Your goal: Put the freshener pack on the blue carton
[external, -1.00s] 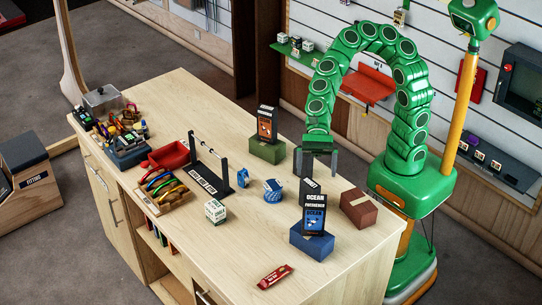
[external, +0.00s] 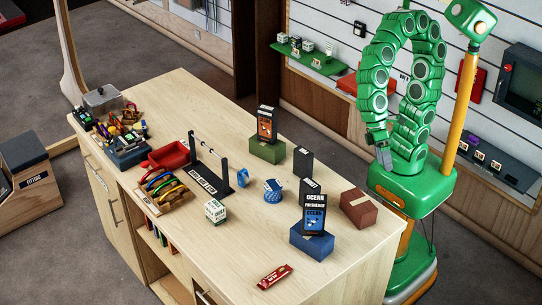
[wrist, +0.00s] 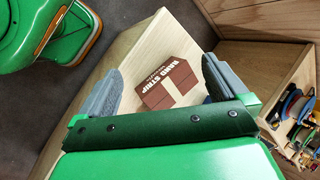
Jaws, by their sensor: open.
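The freshener pack (external: 314,212), dark with "OCEAN FRESHENER" lettering and a blue front, stands upright on top of the blue carton (external: 312,244) in the external view. The carton rests on the table's front right part. My gripper (external: 384,158) is away to the right and behind, near my base and past the table's back edge, apart from both.
A brown carton (external: 359,208) sits at the right table edge; it also shows in the wrist view (wrist: 170,84). A plain dark box (external: 303,163) stands behind the blue carton. An orange-marked pack (external: 266,124) stands on a green carton (external: 266,151). A red packet (external: 275,276) lies in front.

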